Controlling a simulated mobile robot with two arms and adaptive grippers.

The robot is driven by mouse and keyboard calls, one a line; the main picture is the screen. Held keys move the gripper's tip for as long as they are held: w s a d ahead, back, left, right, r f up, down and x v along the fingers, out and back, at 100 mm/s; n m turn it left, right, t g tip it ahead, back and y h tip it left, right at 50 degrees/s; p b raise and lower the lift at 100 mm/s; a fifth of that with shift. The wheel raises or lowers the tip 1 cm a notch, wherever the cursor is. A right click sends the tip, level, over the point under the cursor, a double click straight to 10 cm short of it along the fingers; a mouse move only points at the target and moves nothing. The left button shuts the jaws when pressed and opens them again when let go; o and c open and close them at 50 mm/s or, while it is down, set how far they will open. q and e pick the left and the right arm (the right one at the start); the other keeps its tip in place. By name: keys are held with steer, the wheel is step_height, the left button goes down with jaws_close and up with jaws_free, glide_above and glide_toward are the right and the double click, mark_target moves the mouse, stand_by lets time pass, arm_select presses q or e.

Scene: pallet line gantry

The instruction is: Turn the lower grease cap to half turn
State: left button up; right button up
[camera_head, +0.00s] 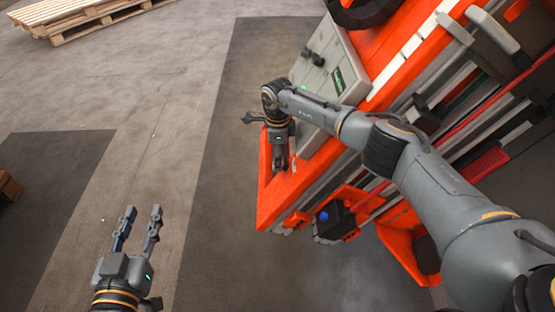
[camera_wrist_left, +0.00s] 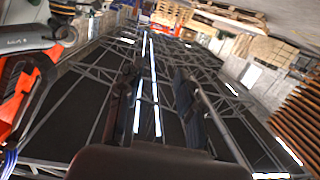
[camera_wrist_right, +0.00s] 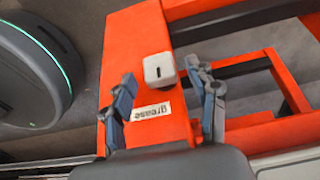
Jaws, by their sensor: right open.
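A pale, rounded-square grease cap (camera_wrist_right: 158,69) with a short dark slot sits on an orange post in the right wrist view. A white label (camera_wrist_right: 152,112) reading "grease", upside down there, lies just below it. My right gripper (camera_wrist_right: 160,72) is open, its fingers on either side of the cap in the picture; I cannot tell if either touches it. In the head view my right arm reaches to the orange machine's corner, and the cap is not distinguishable. My left gripper (camera_head: 138,212) is open and empty over the floor; its fingers also show in the left wrist view (camera_wrist_left: 158,78).
The orange machine frame (camera_head: 285,190) fills the right of the head view, with a grey control box (camera_head: 326,72) on it. A dark box with a blue button (camera_head: 326,216) is lower down. A wooden pallet (camera_head: 75,18) lies far left. Floor around my left gripper is clear.

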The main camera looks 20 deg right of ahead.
steer(key=shift+f, duration=0.35)
arm_select(q)
steer(key=shift+w+r, duration=0.1)
steer(key=shift+r, duration=0.35)
arm_select(e)
steer(key=shift+c, duration=0.2)
steer(key=c, duration=1.1)
arm_select(q)
steer(key=shift+f, duration=0.15)
